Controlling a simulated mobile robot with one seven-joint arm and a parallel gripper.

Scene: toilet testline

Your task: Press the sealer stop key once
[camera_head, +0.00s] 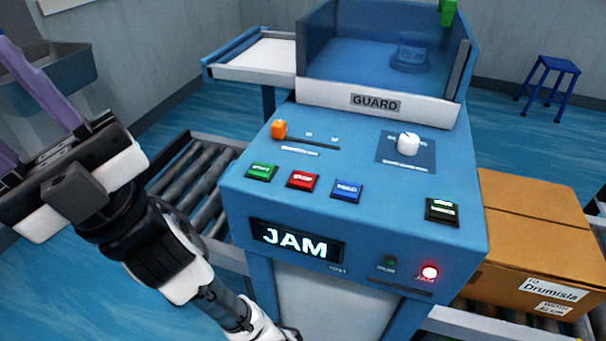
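The red key (302,180), its label blurred but like "STOP", sits on the blue machine's sloping panel (330,217). It is between a green key (262,172) on its left and a blue key (347,190) on its right. A display (296,243) on the front reads "JAM", and a red lamp (430,272) at lower right is lit. My gripper (8,105) is at the left edge, well left of the keys and touching nothing visible. Its purple fingers are spread apart, and their tips are partly cut off by the frame.
The panel also has an orange slider knob (279,129), a white dial (408,144) and a dark green-marked key (442,210). A GUARD bar (376,103) stands behind. A roller conveyor (195,185) is left, a cardboard box (540,240) right. Space above the keys is clear.

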